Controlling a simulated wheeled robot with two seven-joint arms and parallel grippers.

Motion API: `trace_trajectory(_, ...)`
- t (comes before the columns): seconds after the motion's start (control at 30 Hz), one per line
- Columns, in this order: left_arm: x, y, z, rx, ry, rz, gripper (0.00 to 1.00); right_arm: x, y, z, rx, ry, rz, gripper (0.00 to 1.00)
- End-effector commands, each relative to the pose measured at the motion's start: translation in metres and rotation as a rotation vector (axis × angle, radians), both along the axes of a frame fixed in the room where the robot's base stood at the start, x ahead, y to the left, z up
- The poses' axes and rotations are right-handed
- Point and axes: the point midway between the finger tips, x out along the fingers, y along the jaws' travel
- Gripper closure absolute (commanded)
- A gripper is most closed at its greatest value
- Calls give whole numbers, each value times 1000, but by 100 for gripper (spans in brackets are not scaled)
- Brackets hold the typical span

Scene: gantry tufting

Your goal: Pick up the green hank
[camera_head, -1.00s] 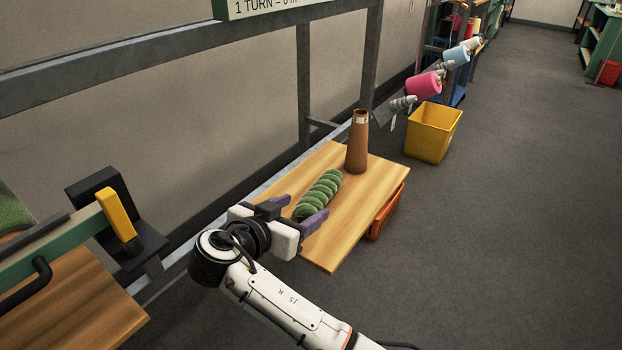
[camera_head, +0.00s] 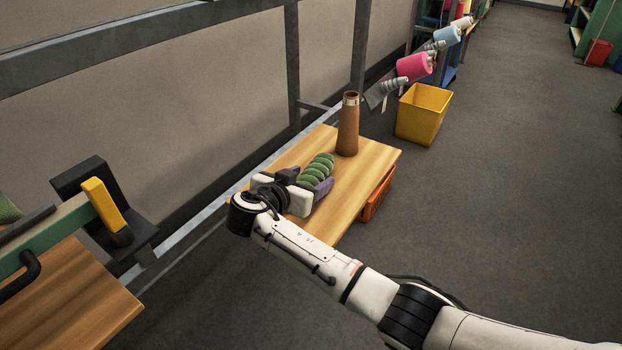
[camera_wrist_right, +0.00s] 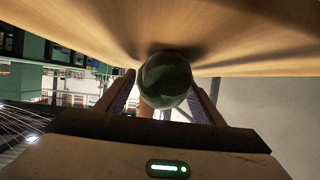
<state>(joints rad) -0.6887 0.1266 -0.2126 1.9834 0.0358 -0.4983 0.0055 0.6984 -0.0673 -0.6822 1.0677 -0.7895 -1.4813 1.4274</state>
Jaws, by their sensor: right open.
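The green hank (camera_head: 317,168) is a twisted, ribbed roll lying on the small wooden table (camera_head: 375,160). In the right wrist view the hank (camera_wrist_right: 165,78) shows end-on as a dark green round shape between the two fingers. My right gripper (camera_head: 307,180) is open, with its fingers on either side of the hank's near end. In the right wrist view a gap shows between the hank and the finger at left; contact at right is hard to tell. The hank's near part is hidden by the gripper in the head view. My left gripper is not in view.
A brown cone (camera_head: 348,125) stands upright on the table just beyond the hank. An orange bin (camera_head: 377,196) sits under the table's right edge. A yellow bin (camera_head: 423,114) stands on the floor behind. A grey metal frame (camera_head: 293,65) runs along the left.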

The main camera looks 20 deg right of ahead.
Motion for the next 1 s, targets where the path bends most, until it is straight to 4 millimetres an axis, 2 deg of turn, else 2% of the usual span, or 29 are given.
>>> trace_trajectory(0.17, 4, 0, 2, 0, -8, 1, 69, 0, 0, 0, 0, 0, 1, 38)
trace_trajectory(0.4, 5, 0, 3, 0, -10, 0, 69, 0, 0, 0, 1, 0, 1, 77)
trace_trajectory(0.47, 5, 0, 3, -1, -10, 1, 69, 0, 1, 0, 0, 0, 1, 84)
trace_trajectory(0.67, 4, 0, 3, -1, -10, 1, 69, 0, 1, 1, 1, -1, 1, 84)
trace_trajectory(0.77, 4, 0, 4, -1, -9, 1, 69, 0, 1, 8, 3, -3, 2, 84)
trace_trajectory(1.0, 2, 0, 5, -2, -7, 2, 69, 0, 1, 53, 5, -5, 2, 84)
